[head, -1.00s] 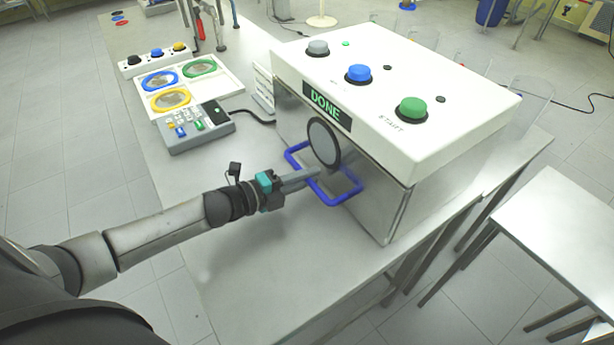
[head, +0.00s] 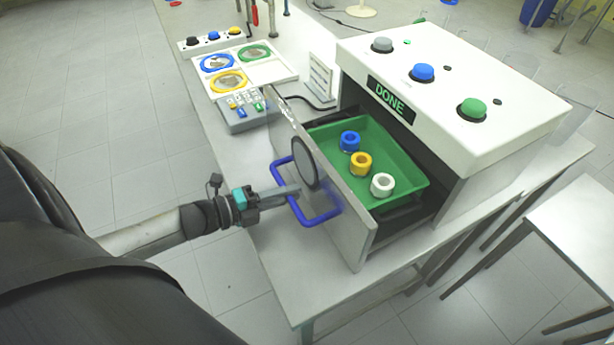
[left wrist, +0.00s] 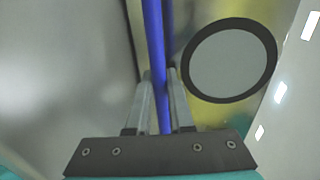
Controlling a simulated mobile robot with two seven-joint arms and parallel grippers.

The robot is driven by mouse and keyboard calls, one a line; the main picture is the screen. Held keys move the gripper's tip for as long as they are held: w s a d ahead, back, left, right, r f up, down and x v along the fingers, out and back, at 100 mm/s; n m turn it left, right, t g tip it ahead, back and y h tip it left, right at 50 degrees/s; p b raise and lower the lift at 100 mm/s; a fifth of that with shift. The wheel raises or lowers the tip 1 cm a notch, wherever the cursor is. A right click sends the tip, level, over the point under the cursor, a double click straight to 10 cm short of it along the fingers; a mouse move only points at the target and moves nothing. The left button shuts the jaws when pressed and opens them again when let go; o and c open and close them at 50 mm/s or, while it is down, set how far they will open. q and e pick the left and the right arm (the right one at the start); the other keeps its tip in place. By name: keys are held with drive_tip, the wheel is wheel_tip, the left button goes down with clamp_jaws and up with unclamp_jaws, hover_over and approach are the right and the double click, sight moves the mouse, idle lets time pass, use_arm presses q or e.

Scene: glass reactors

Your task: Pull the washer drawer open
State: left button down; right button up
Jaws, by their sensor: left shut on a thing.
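The washer (head: 450,75) is a white-topped box with grey, blue and green buttons and a sign reading DONE. Its drawer front (head: 345,215) stands well out from the body, so the drawer is open. My left gripper (head: 292,190) is shut on the blue handle (head: 308,219). In the left wrist view the fingers (left wrist: 160,95) close around the blue handle bar (left wrist: 155,45). My right gripper is not in view.
A keypad box (head: 245,112) and a white board with coloured rings (head: 238,70) lie on the table left of the washer. A small white rack (head: 320,80) stands by the washer's left side. A bare table (head: 580,215) is at the right.

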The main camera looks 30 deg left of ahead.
use_arm(q)
drive_tip(key=shift+f+p+v, duration=0.2)
drive_tip(key=shift+v, duration=0.8)
drive_tip(key=shift+f+p+v, duration=0.15)
drive_tip(key=shift+f+v, duration=0.05)
drive_tip(key=shift+v, duration=0.8)
drive_tip(key=shift+f+p+v, duration=0.2)
drive_tip(key=shift+f+v, duration=0.05)
drive_tip(key=shift+v, duration=0.8)
drive_tip(key=shift+s, duration=0.1)
drive_tip(key=c, duration=0.8)
unclamp_jaws()
drive_tip(key=v, duration=1.5)
drive_tip(key=shift+p, duration=0.35)
drive_tip(key=shift+s, duration=0.15)
